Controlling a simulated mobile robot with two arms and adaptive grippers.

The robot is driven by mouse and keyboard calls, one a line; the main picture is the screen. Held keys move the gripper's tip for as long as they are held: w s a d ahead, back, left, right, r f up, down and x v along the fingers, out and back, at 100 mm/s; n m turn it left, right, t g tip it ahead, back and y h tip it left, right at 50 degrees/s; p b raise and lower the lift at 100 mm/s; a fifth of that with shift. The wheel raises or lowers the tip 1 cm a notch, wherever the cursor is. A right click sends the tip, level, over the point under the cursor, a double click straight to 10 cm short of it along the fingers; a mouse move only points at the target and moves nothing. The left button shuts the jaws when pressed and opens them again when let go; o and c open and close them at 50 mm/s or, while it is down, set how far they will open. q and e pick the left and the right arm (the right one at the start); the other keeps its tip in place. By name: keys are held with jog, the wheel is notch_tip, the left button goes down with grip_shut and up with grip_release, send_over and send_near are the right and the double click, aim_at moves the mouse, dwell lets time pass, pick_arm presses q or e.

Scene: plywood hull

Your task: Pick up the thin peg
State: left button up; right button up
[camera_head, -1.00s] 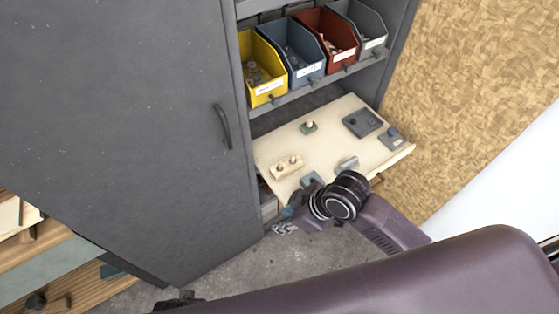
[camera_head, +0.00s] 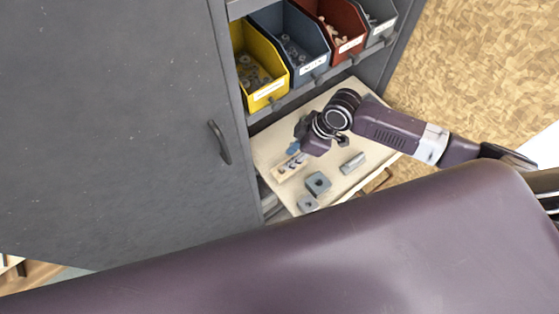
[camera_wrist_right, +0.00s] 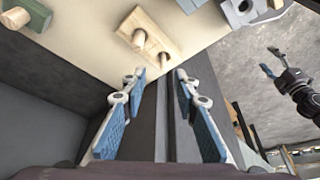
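A pale wooden block (camera_head: 289,167) with short pegs standing in it lies on the cream board at the left. The wrist view shows the block (camera_wrist_right: 146,32) with a larger round peg (camera_wrist_right: 139,37) and a smaller peg end (camera_wrist_right: 164,57); I cannot tell for sure which is the thin peg. My right gripper (camera_head: 297,148) is above the block and partly hides it. In the wrist view my right gripper (camera_wrist_right: 160,76) is open and empty, its blue-padded fingers apart and the block beyond their tips. My left gripper (camera_wrist_right: 270,61) shows small at the right, its blue tips apart.
The cream board (camera_head: 335,185) also bears a grey block with a hole (camera_head: 318,183), another grey block (camera_head: 307,203) and a grey bar (camera_head: 352,162). A green-based peg (camera_wrist_right: 27,15) is at upper left. Bins, including a yellow bin (camera_head: 262,87), stand above. A cabinet door (camera_head: 120,130) stands left.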

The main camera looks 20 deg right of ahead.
aim_at(282, 165)
jog(key=shift+s+a+f, duration=0.25)
jog(key=shift+s, duration=0.1)
jog(key=shift+a+f, duration=0.15)
jog(key=shift+f, duration=0.05)
jog(key=p+x, duration=0.1)
jog(key=x, duration=0.1)
jog(key=p+x, duration=0.1)
jog(key=x, duration=0.1)
jog(key=shift+w+a+f, duration=0.15)
jog(key=shift+w+f, duration=0.05)
jog(key=shift+w, duration=0.25)
pick_arm(q)
notch_tip(282, 165, up, 2)
jog(key=shift+s+r, duration=0.1)
jog(key=shift+r, duration=0.05)
pick_arm(e)
jog(key=shift+s+a+f, duration=0.15)
jog(key=shift+f, duration=0.15)
jog(key=shift+c, duration=0.5)
jog(key=shift+c, duration=1.3)
grip_shut()
